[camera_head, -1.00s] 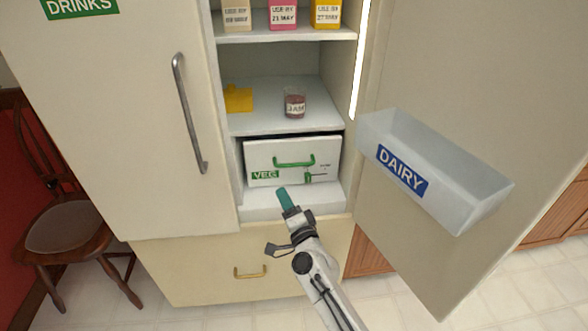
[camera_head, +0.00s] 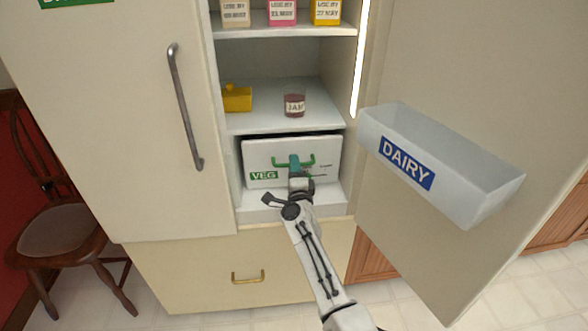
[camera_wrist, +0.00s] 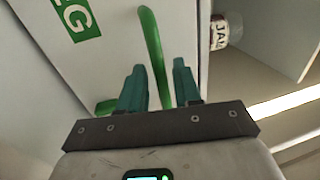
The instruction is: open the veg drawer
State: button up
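The white veg drawer (camera_head: 255,155) sits at the bottom of the open fridge compartment, with a green VEG label at its lower left. Its front looks flush with the shelf, with a dark gap along its top edge. A green bow handle (camera_head: 279,162) is on its front. My gripper (camera_head: 295,163) is at the middle of this handle. In the wrist view, my gripper's teal fingers (camera_wrist: 160,88) are apart, with the green handle (camera_wrist: 153,45) running between them and space visible beside it.
The open door at the right carries a clear DAIRY bin (camera_head: 440,165). A jam jar (camera_head: 294,104) and a yellow butter dish (camera_head: 237,99) stand on the shelf above. A closed cream drawer (camera_head: 200,275) is below, and a wooden chair (camera_head: 60,230) is at the left.

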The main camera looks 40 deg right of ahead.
jog(key=shift+w+d+r, duration=0.1)
jog(key=shift+w+d, duration=0.2)
jog(key=shift+w, duration=0.05)
grip_shut()
dwell(0.4)
